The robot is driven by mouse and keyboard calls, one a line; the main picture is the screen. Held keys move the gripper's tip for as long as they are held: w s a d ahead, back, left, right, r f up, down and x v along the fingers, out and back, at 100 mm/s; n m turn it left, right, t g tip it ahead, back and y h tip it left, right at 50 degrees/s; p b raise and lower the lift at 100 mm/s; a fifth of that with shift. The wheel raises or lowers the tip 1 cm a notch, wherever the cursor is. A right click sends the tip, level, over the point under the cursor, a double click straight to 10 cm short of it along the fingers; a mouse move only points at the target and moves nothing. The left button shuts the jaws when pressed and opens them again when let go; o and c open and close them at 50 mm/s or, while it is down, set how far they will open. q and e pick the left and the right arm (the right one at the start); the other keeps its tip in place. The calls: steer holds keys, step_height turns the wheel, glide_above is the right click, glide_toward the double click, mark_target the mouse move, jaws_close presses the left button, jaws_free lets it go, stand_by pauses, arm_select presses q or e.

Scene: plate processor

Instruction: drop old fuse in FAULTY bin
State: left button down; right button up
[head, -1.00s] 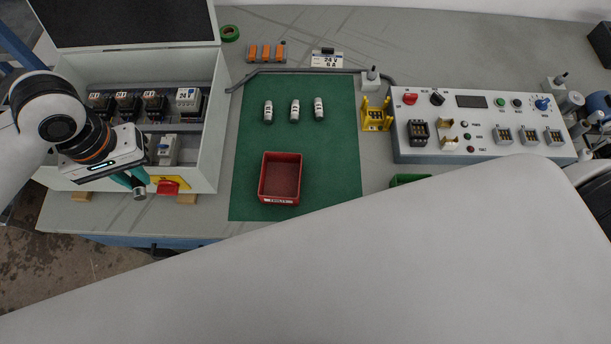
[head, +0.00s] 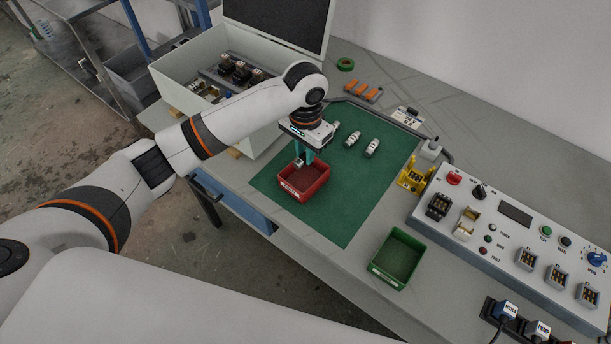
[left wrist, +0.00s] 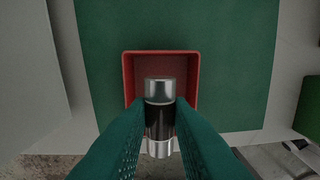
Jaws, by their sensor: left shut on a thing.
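The old fuse (left wrist: 159,117) is a dark cylinder with silver end caps, seen in the left wrist view. My left gripper (head: 301,160) is shut on it, with green fingers on both sides of its body. The gripper holds the fuse above the red FAULTY bin (head: 319,189). In the left wrist view the fuse overlaps the near part of the red bin (left wrist: 128,80), whose visible inside looks empty. The bin stands on the green mat. My right gripper is not in view.
Several pale fuses (head: 372,147) lie on the green mat (head: 345,215) behind the bin. A green bin (head: 399,258) stands to the right, near the control panel (head: 520,235). An open cabinet (head: 180,80) stands behind my left arm. The mat right of the red bin is clear.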

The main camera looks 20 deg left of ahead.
mark_target(305, 180)
arm_select(q)
step_height(305, 180, down, 8)
steer(key=shift+f+p, duration=0.1)
steer(key=shift+p, duration=0.25)
steer(key=c, duration=1.3)
jaws_free()
steer(key=shift+f, duration=0.1)
step_height(305, 180, up, 12)
steer(key=shift+r+b, duration=0.2)
steer(key=shift+b, duration=0.2)
